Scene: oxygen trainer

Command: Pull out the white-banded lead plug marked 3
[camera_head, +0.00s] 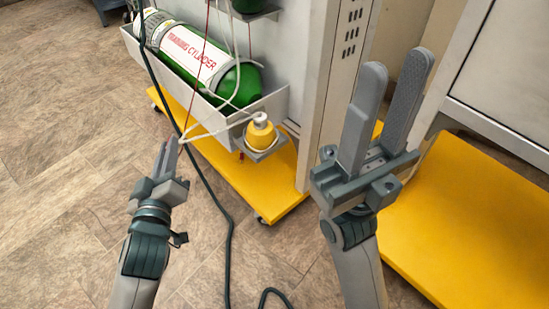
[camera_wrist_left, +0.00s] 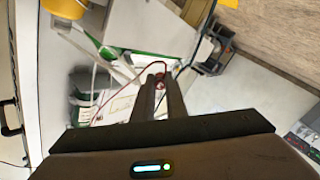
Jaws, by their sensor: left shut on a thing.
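My left gripper (camera_head: 168,150) is in front of the trolley, left of the yellow-capped fitting. Its fingers are shut on a small plug. In the left wrist view, the fingertips (camera_wrist_left: 160,82) close around a small reddish end with a thin red lead (camera_wrist_left: 125,82) running from it. In the head view, the thin red lead (camera_head: 203,55) comes down to these fingertips, and a white lead passes close by. The white band and number 3 cannot be made out, and the fingers hide most of the plug. My right gripper (camera_head: 396,66) is open and empty at the right.
A green training cylinder (camera_head: 190,50) lies in a grey tray (camera_head: 275,103) on a yellow-based trolley (camera_head: 255,190). A yellow fitting (camera_head: 260,135) sits on a bracket. A dark cable (camera_head: 205,185) hangs to the floor. A yellow platform (camera_head: 470,220) is at right; floor at left is clear.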

